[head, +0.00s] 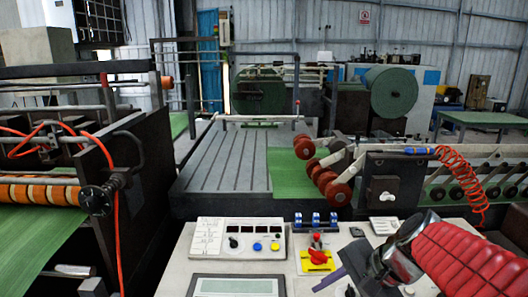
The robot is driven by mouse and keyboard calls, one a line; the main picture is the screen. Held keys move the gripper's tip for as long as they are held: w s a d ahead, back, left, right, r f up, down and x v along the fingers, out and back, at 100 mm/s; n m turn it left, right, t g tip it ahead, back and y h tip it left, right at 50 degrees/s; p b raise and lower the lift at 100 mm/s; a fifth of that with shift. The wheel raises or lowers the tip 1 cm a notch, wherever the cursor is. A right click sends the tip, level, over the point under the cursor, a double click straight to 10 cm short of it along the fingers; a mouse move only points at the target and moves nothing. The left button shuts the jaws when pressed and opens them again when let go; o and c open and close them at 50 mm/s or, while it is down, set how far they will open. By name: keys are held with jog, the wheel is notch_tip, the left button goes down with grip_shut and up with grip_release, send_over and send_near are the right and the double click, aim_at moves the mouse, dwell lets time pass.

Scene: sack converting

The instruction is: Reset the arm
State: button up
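My arm (470,262), in a red ribbed sleeve with a grey metal collar, reaches in from the lower right over the control desk. My gripper (345,276) is dark and points left and down, low over the desk's right part.
A grey display (236,287) lies at the desk's front. Blue switches (316,221) stand at its back. Behind are a machine with red rollers (330,175) and a red coiled hose (463,175). A dark roller machine (70,150) stands left. The grey platform (225,155) is mostly clear.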

jog(key=s+d+n+t+h, duration=0.1)
jog(key=s+n+h, duration=0.4)
jog(key=s+n, duration=0.5)
jog(key=shift+s+d+r+n+t, duration=0.3)
jog(key=shift+d+r+n+t, duration=0.15)
jog(key=shift+n, duration=0.45)
